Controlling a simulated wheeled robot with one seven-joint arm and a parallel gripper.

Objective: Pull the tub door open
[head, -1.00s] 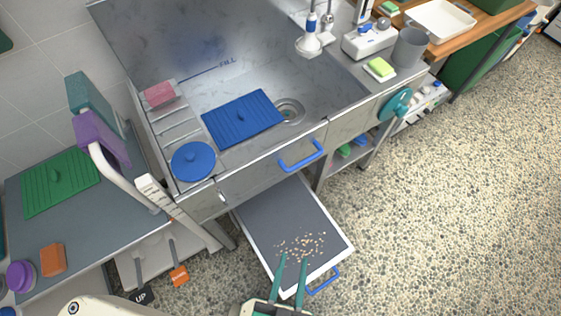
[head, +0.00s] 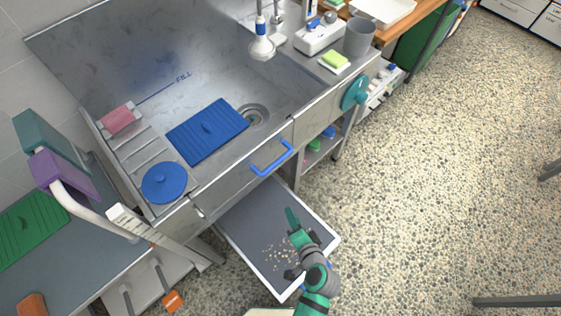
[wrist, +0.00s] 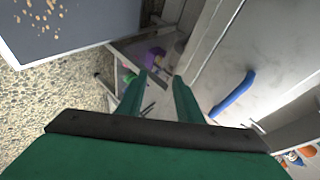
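The tub door (head: 240,182) is a steel panel in the front of the tub (head: 90,58). It looks shut, flush with the front. Its blue bar handle (head: 272,158) shows on the upper right part of the panel. The handle also shows in the wrist view (wrist: 233,97), right of the fingers. My green gripper (head: 292,216) is over the pulled-out tray, below and in front of the handle, not touching it. In the wrist view my gripper (wrist: 160,78) has its two fingers apart with nothing between them.
A grey tray (head: 249,217) with scattered brown bits sticks out below the tub, under my arm. A side counter (head: 80,235) with a green mat and a white rail stand at left. A teal round knob (head: 354,94) is on the front at right.

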